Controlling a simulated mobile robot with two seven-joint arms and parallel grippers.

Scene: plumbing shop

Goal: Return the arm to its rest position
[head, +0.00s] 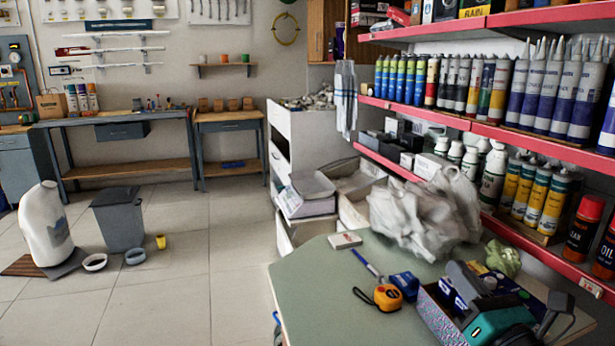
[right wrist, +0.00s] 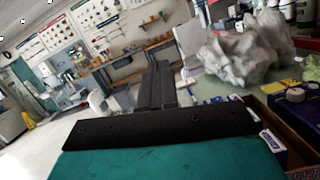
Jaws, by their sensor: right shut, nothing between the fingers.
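My right gripper (head: 458,270) is at the lower right of the head view, over the near right part of the green table (head: 315,290). Its teal body and dark fingers overlap an open box (head: 441,318) there. In the right wrist view the fingers of my right gripper (right wrist: 160,75) are together with nothing between them. I cannot tell how far the gripper is above the box. My left gripper is not in view.
An orange tape measure (head: 387,297), a blue item (head: 405,285) and a crumpled plastic bag (head: 412,218) lie on the table. A red-edged shelf (head: 485,128) with bottles and tubes runs along the right. The table's front left is bare, and open floor (head: 180,290) lies left.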

